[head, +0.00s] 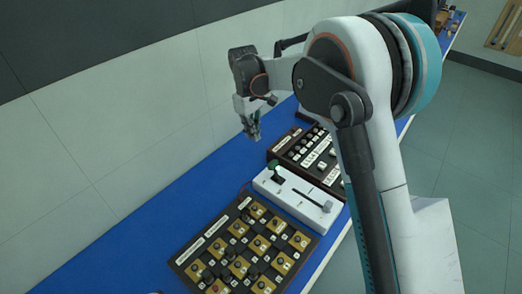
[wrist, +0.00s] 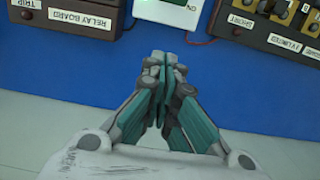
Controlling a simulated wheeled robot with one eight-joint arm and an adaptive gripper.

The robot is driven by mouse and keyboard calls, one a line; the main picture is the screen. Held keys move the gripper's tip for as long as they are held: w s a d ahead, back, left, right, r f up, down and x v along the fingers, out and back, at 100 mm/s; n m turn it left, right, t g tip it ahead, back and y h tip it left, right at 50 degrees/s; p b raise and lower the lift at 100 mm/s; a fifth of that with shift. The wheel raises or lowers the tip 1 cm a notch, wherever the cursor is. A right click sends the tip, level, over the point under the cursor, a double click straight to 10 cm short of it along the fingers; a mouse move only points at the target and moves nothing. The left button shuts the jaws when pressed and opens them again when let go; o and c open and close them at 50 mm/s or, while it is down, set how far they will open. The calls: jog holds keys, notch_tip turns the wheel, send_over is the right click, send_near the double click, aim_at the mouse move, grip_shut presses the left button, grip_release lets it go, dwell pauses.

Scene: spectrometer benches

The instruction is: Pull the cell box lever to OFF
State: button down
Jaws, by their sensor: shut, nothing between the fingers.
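A white box (head: 297,200) lies on the blue bench top between two dark panels; I take it to be the cell box. A short dark lever with a green base (head: 275,172) stands at its wall-side end, and a grey knob (head: 326,206) sits at the other end. In the wrist view only the edge of the white box (wrist: 172,14) shows, with a green mark and an upside-down ON label; the lever itself is out of that frame. My gripper (head: 254,134) is shut and empty, above the bench on the wall side of the box, apart from it; its closed fingertips (wrist: 165,66) point toward the box.
A relay board (wrist: 58,21) lies on one side of the box; it also shows as a dark panel (head: 312,156) in the head view. A board with yellow tiles (head: 246,243) lies on the other side. The wall (head: 110,120) runs close behind my gripper. Bare blue bench (head: 150,240) lies beside the boards.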

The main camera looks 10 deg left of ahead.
aim_at(271, 162)
notch_tip(271, 162, down, 10)
jog(key=b, duration=0.2)
jog(key=s+d, duration=0.1)
jog(key=d+r, duration=0.1)
jog(key=s+d+r, duration=0.1)
jog(key=d, duration=0.1)
jog(key=shift+s+b, duration=0.3)
jog(key=shift+b, duration=0.1)
jog(key=shift+s+d+r+t+y, duration=0.2)
jog(key=shift+d+r+t+y, duration=0.1)
jog(key=shift+y, duration=0.2)
jog(key=shift+s+d+r+t+y, duration=0.4)
jog(key=shift+d+y, duration=0.15)
jog(key=shift+y, duration=0.15)
jog(key=shift+s+d+r+t+y, duration=0.25)
jog(key=shift+s+d+t+y, duration=0.15)
jog(key=shift+d+t+y, duration=0.25)
jog(key=d+y+b, duration=0.1)
jog(key=s+d+t+y+b, duration=0.2)
jog(key=shift+r+y, duration=0.25)
jog(key=shift+y, duration=0.1)
jog(key=shift+s+d, duration=0.35)
jog(key=shift+d, duration=0.15)
